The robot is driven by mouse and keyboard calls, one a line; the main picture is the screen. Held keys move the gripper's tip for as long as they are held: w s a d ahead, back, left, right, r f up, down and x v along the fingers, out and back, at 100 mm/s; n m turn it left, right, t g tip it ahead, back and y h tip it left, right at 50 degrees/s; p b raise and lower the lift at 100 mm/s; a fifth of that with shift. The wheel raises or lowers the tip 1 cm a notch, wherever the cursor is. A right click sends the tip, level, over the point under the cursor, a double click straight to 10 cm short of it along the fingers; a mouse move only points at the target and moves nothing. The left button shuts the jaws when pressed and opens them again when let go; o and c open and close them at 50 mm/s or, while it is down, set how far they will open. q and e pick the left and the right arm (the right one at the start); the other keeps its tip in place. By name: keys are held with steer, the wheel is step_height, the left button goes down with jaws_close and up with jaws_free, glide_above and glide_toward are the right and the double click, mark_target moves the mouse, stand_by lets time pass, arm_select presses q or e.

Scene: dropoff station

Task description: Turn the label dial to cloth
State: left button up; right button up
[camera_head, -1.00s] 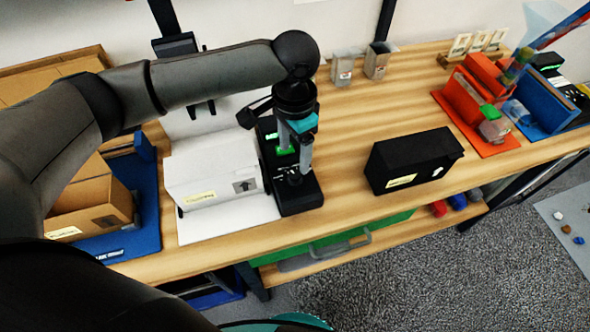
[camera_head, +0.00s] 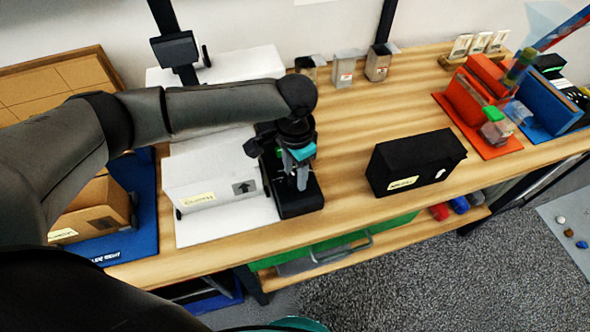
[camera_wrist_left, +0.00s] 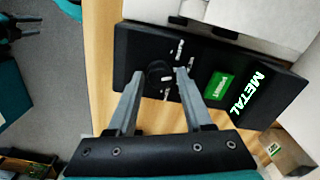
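The black label printer (camera_head: 297,205) stands on the bench beside a white box; in the wrist view (camera_wrist_left: 140,48) its display (camera_wrist_left: 250,92) reads METAL. The green print button (camera_wrist_left: 218,86) lies between the display and the dial. The black label dial (camera_wrist_left: 156,74) has several white marks near it. My left gripper (camera_wrist_left: 157,73) points down over the printer, fingers apart on either side of the dial; I cannot tell whether they touch it. In the head view my left gripper (camera_head: 302,184) hides the dial.
A white box (camera_head: 205,190) stands left of the printer and a black box (camera_head: 412,162) to the right. A cardboard box (camera_head: 95,212) is on a blue mat at far left. Metal bins (camera_head: 343,71) stand behind. Bare wood lies between the printer and the black box.

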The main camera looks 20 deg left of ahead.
arm_select(q)
jaws_close()
steer(key=shift+r, duration=0.1)
